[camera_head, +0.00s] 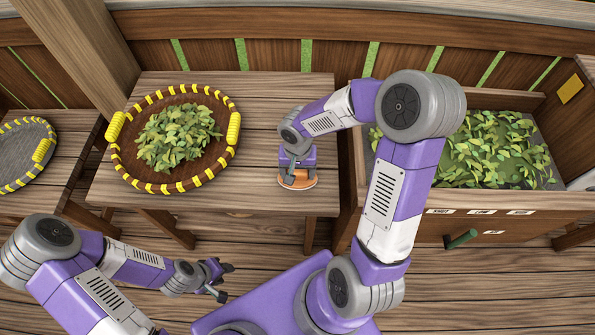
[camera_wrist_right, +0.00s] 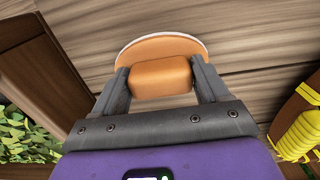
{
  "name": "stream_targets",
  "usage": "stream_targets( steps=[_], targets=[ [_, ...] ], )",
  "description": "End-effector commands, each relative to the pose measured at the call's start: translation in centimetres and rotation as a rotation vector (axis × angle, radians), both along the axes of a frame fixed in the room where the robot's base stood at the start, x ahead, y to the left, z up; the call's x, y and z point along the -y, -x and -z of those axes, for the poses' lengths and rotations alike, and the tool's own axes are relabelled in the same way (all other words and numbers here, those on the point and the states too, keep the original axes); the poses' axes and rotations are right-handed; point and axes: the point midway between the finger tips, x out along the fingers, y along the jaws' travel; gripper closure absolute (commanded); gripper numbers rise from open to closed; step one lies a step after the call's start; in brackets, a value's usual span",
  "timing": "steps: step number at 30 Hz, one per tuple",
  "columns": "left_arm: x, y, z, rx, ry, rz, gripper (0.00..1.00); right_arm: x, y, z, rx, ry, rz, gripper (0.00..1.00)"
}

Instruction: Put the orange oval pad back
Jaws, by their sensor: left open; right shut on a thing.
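The orange oval pad (camera_head: 300,182) is at the right front part of the wooden table, beside the round tray. In the right wrist view its flat orange base with a pale rim (camera_wrist_right: 138,50) and its block-shaped orange grip (camera_wrist_right: 161,76) show. My right gripper (camera_wrist_right: 162,84) is shut on the grip, one finger on each side; it also shows in the head view (camera_head: 297,172). Whether the pad touches the tabletop I cannot tell. My left gripper (camera_head: 222,281) is open and empty, low in front of the table.
A round brown tray (camera_head: 122,165) with yellow-wrapped rim and handles holds green leaves (camera_head: 178,138) on the table (camera_head: 265,100). A wooden bin (camera_head: 350,185) with leaves (camera_head: 495,150) and a green handle (camera_head: 461,239) stands right. A grey tray (camera_head: 20,160) lies left.

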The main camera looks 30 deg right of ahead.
Motion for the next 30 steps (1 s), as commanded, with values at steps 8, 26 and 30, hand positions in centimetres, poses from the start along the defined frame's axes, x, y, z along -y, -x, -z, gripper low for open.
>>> stream_targets(
  steps=[8, 26, 30],
  targets=[
    [0.0, 0.0, 0.3, 0.0, 0.0, 0.0, 0.57, 0.0, 0.0, 0.2, 0.0, 0.0, 0.0, 0.21],
    [0.0, 0.0, -0.8, 0.0, 0.0, 0.0, 0.57, 0.0, -0.1, -1.1, 0.003, 0.002, 0.0, 0.0],
    [0.0, 0.0, -1.7, 0.0, 0.0, 0.0, 0.57, -0.2, 0.0, -3.8, 0.005, 0.002, -0.001, 0.0]
  ],
)
